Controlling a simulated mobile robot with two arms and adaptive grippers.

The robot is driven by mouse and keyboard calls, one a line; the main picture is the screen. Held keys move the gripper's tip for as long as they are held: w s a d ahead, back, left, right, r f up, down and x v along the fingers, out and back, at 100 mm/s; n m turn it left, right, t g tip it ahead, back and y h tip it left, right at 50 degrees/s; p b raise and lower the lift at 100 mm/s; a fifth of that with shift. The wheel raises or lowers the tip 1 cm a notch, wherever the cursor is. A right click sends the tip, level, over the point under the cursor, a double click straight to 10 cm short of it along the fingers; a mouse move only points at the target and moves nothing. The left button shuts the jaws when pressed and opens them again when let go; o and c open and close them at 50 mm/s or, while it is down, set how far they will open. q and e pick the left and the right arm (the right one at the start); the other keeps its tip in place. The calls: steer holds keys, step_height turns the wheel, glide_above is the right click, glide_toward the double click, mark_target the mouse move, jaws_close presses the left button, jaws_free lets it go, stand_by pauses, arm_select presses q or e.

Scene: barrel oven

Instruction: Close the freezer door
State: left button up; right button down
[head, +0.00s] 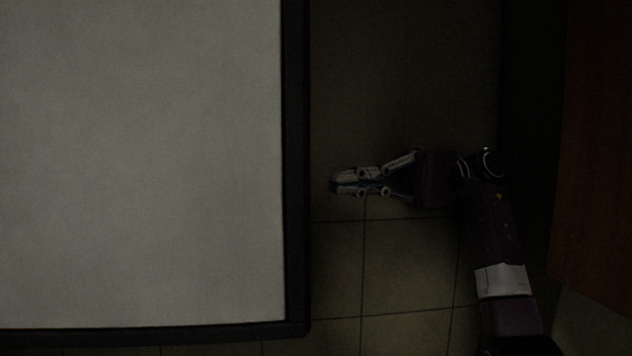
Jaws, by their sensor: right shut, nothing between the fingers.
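A large pale flat panel with a dark rim, which looks like the freezer door (140,160), fills the left half of the head view. Its right edge and lower edge show; its top and left side run out of the picture. My right gripper (334,185) is just right of the dark rim and points left towards it. Its fingers are together with nothing between them. A small gap shows between the fingertips and the rim in the picture. The freezer body cannot be made out. My left gripper is not in view.
Dark floor tiles (405,265) show below and right of the panel. A brown wooden surface (600,160) stands at the right edge, close to my right arm. The picture is very dark, so the area behind the gripper is hard to read.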

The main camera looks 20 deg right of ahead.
mark_target(283, 187)
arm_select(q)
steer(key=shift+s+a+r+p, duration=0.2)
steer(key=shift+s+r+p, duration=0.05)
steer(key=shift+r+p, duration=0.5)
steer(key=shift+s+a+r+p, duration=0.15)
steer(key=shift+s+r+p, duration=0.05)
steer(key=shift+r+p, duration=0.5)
arm_select(e)
steer(key=shift+s+a, duration=0.2)
steer(key=shift+a, duration=4.6)
